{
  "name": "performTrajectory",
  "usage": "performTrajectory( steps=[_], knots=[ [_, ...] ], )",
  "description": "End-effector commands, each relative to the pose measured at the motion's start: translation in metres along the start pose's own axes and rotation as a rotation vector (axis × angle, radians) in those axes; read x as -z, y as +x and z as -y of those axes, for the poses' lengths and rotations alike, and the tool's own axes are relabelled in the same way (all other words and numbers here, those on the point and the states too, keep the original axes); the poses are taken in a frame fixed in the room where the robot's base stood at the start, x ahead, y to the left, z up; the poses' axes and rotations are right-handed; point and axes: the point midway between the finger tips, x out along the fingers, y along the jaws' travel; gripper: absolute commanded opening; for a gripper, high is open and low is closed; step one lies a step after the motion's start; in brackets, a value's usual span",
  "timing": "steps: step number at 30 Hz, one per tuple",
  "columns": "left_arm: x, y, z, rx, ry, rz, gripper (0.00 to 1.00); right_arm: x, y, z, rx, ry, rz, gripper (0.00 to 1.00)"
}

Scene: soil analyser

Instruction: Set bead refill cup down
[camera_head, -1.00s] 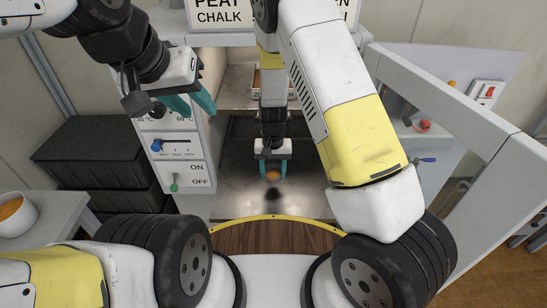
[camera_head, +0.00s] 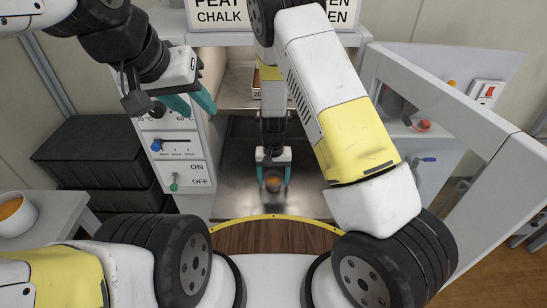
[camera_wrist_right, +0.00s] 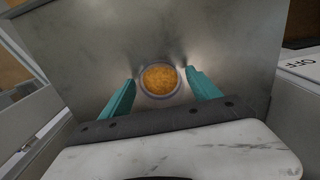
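The bead refill cup (camera_head: 273,184) is a small round grey cup filled with orange beads. It stands upright on the dark metal floor of the bay, and its round rim shows in the right wrist view (camera_wrist_right: 160,79). My right gripper (camera_head: 274,176) reaches down into the bay, with its teal fingers on either side of the cup. Narrow gaps show between fingertips and cup in the right wrist view (camera_wrist_right: 161,82), so it looks open. My left gripper (camera_head: 192,106) hangs at the left before the control panel, open and empty.
The control panel (camera_head: 182,160) with a blue slider and green switch flanks the bay on the left. An open door frame (camera_head: 470,110) stands at the right. A white bowl of orange material (camera_head: 30,222) sits on the left table. A yellow-edged wooden ledge (camera_head: 275,236) lies in front.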

Motion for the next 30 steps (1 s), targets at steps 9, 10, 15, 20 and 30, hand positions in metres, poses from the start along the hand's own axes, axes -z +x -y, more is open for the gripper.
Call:
performTrajectory(
  steps=[9, 10, 15, 20, 30],
  knots=[
    [0.000, 0.000, 0.000, 0.000, 0.000, 0.000, 0.36, 0.000, -0.009, 0.001, 0.001, -0.001, -0.002, 0.71],
    [0.000, 0.000, 0.000, 0.000, 0.000, 0.000, 0.36, 0.001, -0.013, 0.001, 0.002, -0.001, -0.003, 0.71],
    [0.000, 0.000, 0.000, 0.000, 0.000, 0.000, 0.36, 0.001, -0.046, 0.001, 0.003, -0.002, -0.005, 0.71],
    [0.000, 0.000, 0.000, 0.000, 0.000, 0.000, 0.36, 0.001, -0.081, 0.001, 0.002, -0.002, -0.004, 0.71],
    [0.000, 0.000, 0.000, 0.000, 0.000, 0.000, 0.36, 0.000, -0.124, 0.000, 0.005, 0.001, -0.002, 0.71]
  ],
)
